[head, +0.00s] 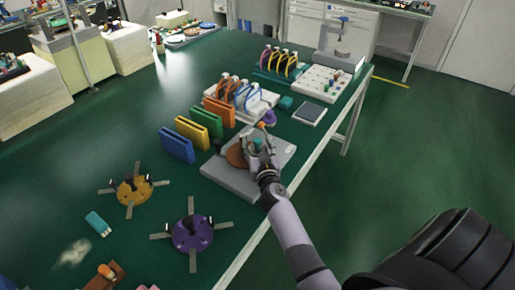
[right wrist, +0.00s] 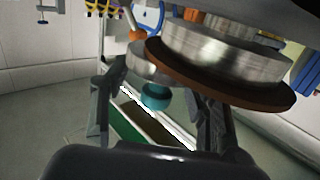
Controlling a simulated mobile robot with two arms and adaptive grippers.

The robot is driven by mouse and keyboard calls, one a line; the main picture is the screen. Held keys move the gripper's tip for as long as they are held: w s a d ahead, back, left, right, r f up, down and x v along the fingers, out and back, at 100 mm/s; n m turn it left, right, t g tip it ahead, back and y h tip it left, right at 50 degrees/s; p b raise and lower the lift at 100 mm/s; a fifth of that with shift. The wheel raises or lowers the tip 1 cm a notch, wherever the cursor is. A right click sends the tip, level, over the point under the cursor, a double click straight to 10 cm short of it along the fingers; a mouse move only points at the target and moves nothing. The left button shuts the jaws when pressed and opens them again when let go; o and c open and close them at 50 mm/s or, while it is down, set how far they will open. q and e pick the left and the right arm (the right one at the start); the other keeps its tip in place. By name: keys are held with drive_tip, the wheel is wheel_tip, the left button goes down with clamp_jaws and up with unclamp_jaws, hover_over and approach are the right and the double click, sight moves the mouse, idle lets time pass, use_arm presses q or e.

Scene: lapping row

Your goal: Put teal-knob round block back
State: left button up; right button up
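The teal knob (right wrist: 156,97) of a round metal block (right wrist: 150,62) shows in the right wrist view, between the two fingers of my right gripper (right wrist: 162,105). The fingers stand apart, with a visible gap on each side of the knob. In the head view my right gripper (head: 260,157) is at the grey machine base (head: 235,181), beside a brown round plate (head: 237,155). The teal knob (head: 257,143) shows just beyond the fingers. The block's lower part is hidden there. My left gripper is not in view.
A block with an orange knob (head: 261,125) stands just behind. Blue, yellow, green and orange upright holders (head: 177,145) stand left of the base. Purple (head: 193,234) and yellow (head: 135,189) discs with arms lie nearer. A white tray (head: 320,83) with small knobs stands farther back.

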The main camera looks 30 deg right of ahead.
clamp_jaws()
idle(0.5)
idle(0.3)
